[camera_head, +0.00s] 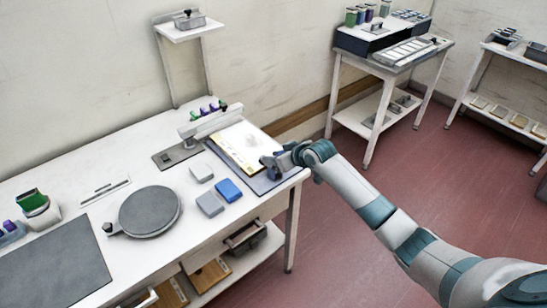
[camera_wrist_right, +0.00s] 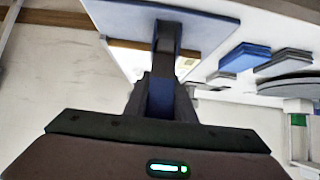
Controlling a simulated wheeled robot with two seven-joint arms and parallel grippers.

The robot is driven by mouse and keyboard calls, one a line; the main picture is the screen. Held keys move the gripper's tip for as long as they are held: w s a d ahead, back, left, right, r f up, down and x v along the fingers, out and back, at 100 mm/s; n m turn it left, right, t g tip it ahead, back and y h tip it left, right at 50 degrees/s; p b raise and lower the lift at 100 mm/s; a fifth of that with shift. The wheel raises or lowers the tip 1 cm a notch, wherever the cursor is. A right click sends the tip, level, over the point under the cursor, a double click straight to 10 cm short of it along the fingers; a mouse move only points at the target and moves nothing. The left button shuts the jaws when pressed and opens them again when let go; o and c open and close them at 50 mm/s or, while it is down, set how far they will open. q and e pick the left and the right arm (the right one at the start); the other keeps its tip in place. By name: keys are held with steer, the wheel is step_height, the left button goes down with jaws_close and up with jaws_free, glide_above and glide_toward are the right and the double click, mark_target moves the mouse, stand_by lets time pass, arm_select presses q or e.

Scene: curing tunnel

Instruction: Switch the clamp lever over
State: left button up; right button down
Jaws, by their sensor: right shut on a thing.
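A long pale arm (camera_head: 212,122) stands over a dark base plate (camera_head: 178,156) at the back of the white worktable. A dark knob shows at its right end. I cannot tell for sure whether this arm is the clamp lever. My right gripper (camera_head: 272,161) is over the right side of a blue-grey board that carries a pale yellowish sheet (camera_head: 243,143). In the right wrist view the gripper (camera_wrist_right: 165,65) is shut on a dark blue piece (camera_wrist_right: 160,98), largely hidden between its fingers. The gripper is apart from the pale arm. My left gripper is not in view.
Blue and grey blocks (camera_head: 229,190) lie in front of the board. A round grey plate (camera_head: 150,211) and a dark mat (camera_head: 52,270) are farther left. A raised shelf (camera_head: 187,30) stands behind. Red floor (camera_head: 325,235) is open to the right.

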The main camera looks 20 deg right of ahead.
steer(key=shift+w+r+g, duration=0.1)
steer(key=shift+w+g, duration=0.1)
steer(key=shift+g, duration=0.1)
steer(key=c, duration=1.5)
jaws_free()
steer(key=shift+c, duration=0.2)
steer(key=shift+o, duration=0.3)
steer(key=shift+a, duration=0.1)
steer(key=shift+s, duration=0.1)
steer(key=shift+s+d+r, duration=0.25)
steer(key=shift+s+r, duration=0.1)
steer(key=shift+s, duration=0.2)
steer(key=b+v, duration=0.4)
steer(key=v, duration=1.1)
steer(key=shift+s+r, duration=0.15)
steer(key=shift+r, duration=0.2)
